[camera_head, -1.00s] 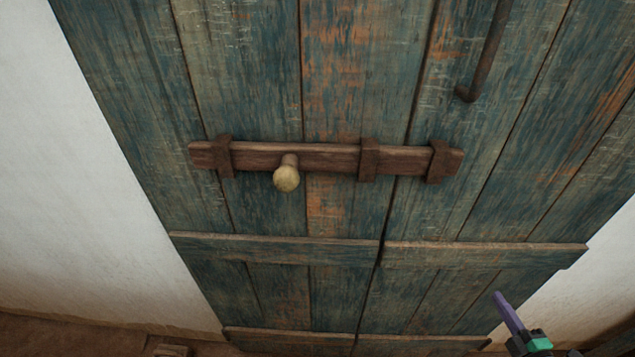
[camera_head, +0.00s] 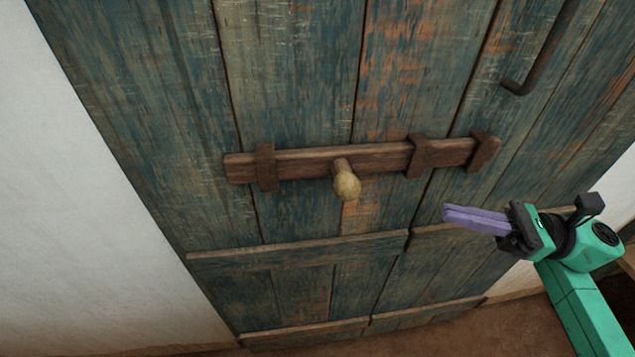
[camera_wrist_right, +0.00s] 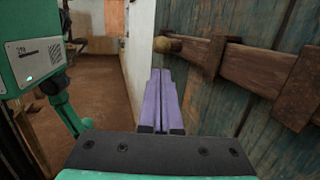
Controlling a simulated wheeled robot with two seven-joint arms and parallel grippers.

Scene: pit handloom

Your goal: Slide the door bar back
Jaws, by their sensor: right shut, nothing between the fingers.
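The wooden door bar (camera_head: 305,163) lies across the blue-green plank doors, held by brown brackets. It spans the gap between the two leaves, with its right end in the bracket on the right leaf. A pale round knob (camera_head: 347,186) sticks out from its middle. In the right wrist view the bar (camera_wrist_right: 262,67) runs along the right side and the knob (camera_wrist_right: 161,44) shows beyond my fingertips. My right gripper (camera_head: 446,214) is shut and empty, its purple fingers pointing left, below and right of the knob and apart from it. My left gripper is not seen.
A dark metal pull handle (camera_head: 541,50) is on the right leaf, above the bar. White wall (camera_head: 70,220) flanks the doors on the left. Brown floor (camera_head: 480,330) lies below. The space between my right gripper and the knob looks clear.

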